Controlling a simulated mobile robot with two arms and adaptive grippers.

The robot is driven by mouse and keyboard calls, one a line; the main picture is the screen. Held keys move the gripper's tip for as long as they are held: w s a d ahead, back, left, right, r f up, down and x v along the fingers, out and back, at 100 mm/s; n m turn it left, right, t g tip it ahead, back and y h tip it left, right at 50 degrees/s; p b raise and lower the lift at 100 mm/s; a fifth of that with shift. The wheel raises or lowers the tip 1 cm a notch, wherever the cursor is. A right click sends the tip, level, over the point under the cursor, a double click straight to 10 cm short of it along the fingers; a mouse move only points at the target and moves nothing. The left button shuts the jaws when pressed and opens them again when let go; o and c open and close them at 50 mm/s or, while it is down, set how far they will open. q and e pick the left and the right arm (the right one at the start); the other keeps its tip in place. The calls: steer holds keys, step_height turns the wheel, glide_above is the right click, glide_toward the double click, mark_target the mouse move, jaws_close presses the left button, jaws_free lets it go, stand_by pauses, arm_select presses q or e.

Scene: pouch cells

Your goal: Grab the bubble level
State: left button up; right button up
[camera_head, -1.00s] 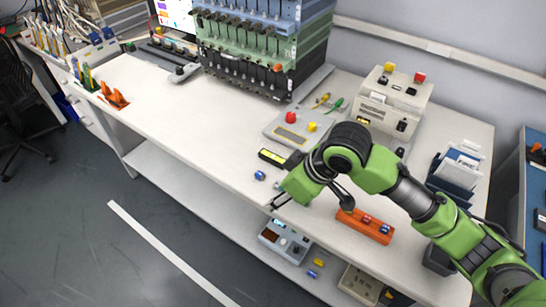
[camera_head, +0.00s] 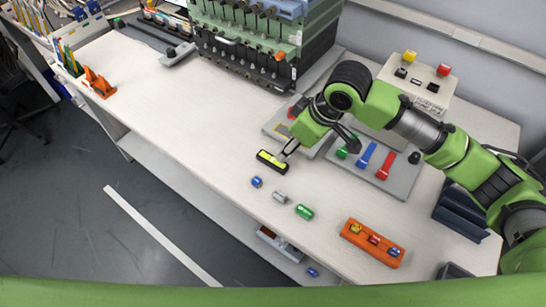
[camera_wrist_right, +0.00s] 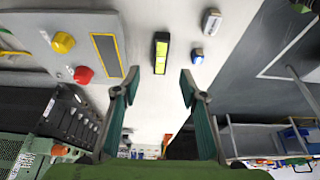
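The bubble level (camera_head: 271,162) is a short black bar with a yellow-green face. It lies on the white bench, left of the red-and-yellow button box. My right gripper (camera_head: 289,151) is just above and beside its right end. In the right wrist view the level (camera_wrist_right: 161,54) lies between and beyond the two spread fingers of my right gripper (camera_wrist_right: 160,80), with nothing held. The fingers do not appear to touch it. My left gripper is not in view.
An orange holder (camera_head: 372,243) and a grey panel with coloured handles (camera_head: 402,182) are to the right. A tall rack (camera_head: 262,45) stands behind. Bench left of the level is clear.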

mark_target(273, 160)
steer(key=x, duration=0.4)
steer(key=shift+f, duration=0.15)
steer(key=shift+w+a+f, duration=0.15)
steer(key=shift+f, duration=0.1)
steer(key=shift+w+a+f, duration=0.15)
steer(key=shift+a+f, duration=0.3)
steer(key=shift+f, duration=0.15)
steer(key=x, duration=0.3)
steer(key=shift+w+a+f, duration=0.1)
steer(key=shift+a+f, duration=0.05)
steer(key=shift+a, duration=0.05)
steer(key=shift+f, duration=0.15)
arm_select(q)
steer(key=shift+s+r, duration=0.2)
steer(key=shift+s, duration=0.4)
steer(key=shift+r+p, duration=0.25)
steer(key=shift+p, duration=0.25)
arm_select(e)
steer(key=shift+f, duration=0.1)
steer(key=shift+c, duration=0.4)
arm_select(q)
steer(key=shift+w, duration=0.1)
arm_select(e)
jaws_close()
